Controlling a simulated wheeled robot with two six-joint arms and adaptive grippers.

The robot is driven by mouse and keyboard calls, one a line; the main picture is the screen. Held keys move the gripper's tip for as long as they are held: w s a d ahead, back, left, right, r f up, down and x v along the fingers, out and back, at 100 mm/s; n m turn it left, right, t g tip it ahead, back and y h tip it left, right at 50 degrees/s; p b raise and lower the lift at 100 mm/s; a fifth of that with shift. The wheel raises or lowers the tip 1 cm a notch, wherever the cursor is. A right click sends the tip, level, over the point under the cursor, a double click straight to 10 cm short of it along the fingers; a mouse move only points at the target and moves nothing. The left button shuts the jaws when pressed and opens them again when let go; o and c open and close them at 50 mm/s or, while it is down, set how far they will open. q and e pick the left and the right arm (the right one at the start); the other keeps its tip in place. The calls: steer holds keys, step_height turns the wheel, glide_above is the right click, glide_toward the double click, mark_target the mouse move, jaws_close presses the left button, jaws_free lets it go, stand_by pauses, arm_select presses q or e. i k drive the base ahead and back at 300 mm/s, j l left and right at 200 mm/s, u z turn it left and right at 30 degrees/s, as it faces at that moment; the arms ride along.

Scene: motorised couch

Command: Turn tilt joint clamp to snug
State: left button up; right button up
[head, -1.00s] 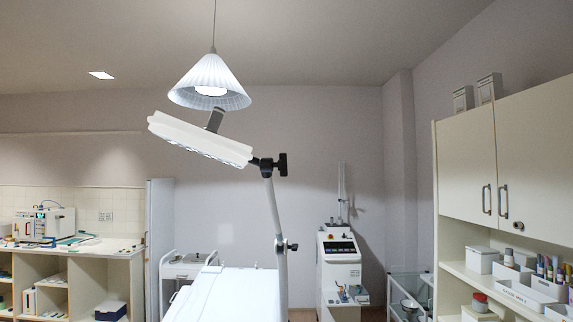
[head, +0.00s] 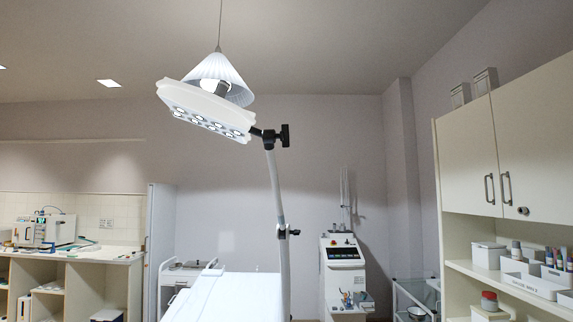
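The exam lamp head (head: 205,110) is a flat white panel, tilted so that its lit underside faces me, in the upper middle of the head view. A black tilt joint clamp (head: 270,136) with a dark knob (head: 285,135) on its right joins the lamp head to the curved grey lamp arm (head: 275,190). A second small black knob (head: 294,232) sits lower on the arm. How tight the clamp is cannot be told. Neither of my grippers is in view.
The white couch (head: 225,297) lies at the bottom centre. A pendant lamp (head: 219,68) hangs behind the lamp head. A white machine (head: 343,253) stands behind on the right. Wall cupboards (head: 500,165) and shelves are at right, a workbench (head: 75,255) at left.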

mark_target(284, 135)
steer(key=l+u, duration=0.15)
steer(key=u, duration=0.25)
steer(key=i+l+u, duration=0.15)
steer(key=u, duration=0.3)
steer(key=l+u, duration=0.2)
steer(key=u, duration=0.2)
steer(key=l+u, duration=0.25)
steer(key=l, duration=0.65)
steer(key=k+l+u, duration=0.1)
steer(key=l+u, duration=0.15)
steer(key=l, duration=0.6)
